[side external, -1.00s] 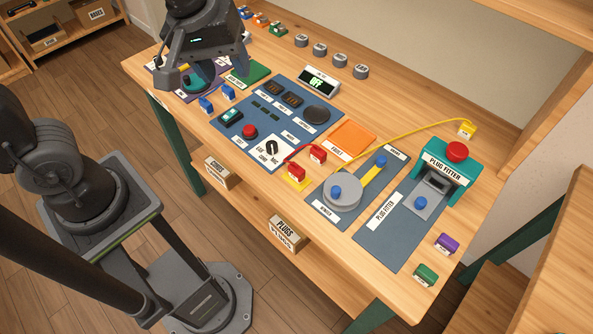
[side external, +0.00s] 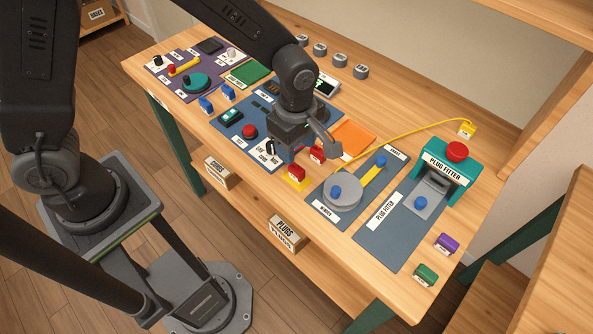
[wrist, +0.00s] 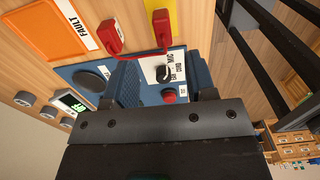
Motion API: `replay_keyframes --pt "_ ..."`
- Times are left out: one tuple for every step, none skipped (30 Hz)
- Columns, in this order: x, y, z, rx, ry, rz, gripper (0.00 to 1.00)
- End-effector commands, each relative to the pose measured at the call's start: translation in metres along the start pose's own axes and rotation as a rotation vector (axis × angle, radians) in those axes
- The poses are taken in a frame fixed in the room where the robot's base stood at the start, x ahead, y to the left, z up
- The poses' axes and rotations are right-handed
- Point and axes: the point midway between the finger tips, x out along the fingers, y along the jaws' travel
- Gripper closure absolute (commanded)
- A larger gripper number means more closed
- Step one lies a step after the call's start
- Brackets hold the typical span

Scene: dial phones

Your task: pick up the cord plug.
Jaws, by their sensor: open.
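Two red plugs joined by a short red cord (wrist: 138,53) show in the wrist view. A yellow plug (side external: 467,130) at the back right has a long yellow cord. Two blue plugs (side external: 207,104) stand at the left of the bench. Which one is the cord plug, I cannot tell. My gripper (side external: 308,158) is open and empty, above the red plugs and partly hiding their surroundings.
The blue tester panel has a red button (side external: 249,131) and a black knob (wrist: 163,73). The winder (side external: 343,193) and the teal plug fitter (side external: 448,160) stand to the right. Purple (side external: 447,243) and green (side external: 426,274) plugs lie at the right front edge.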

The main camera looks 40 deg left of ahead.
Motion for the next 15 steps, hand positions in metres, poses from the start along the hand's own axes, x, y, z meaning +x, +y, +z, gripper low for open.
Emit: replay_keyframes --pt "0.008 0.000 0.000 0.000 0.001 -0.002 0.49" --pt "0.011 0.000 0.000 0.001 0.001 -0.002 0.49" --pt "0.014 0.000 0.000 0.001 0.001 -0.002 0.49" --pt "0.016 0.000 0.000 0.001 0.000 -0.001 0.49" --pt "0.017 0.000 0.000 0.001 0.000 0.000 0.49" --pt "0.019 0.000 0.000 0.001 0.000 0.001 0.49" --pt "0.021 -0.001 0.000 0.001 0.000 0.000 0.49" --pt "0.023 -0.001 0.001 0.001 0.000 -0.001 0.49" --pt "0.028 -0.002 0.001 0.002 0.001 -0.002 0.49" --pt "0.032 -0.003 0.002 0.002 0.001 -0.002 0.49" --pt "0.036 -0.003 0.003 0.003 0.001 -0.003 0.49" --pt "0.043 -0.004 0.004 0.003 0.001 -0.003 0.49" --pt "0.047 -0.005 0.005 0.003 0.001 -0.003 0.49" --pt "0.051 -0.006 0.006 0.002 0.001 -0.003 0.49" --pt "0.057 -0.005 0.005 0.001 0.001 -0.003 0.49"
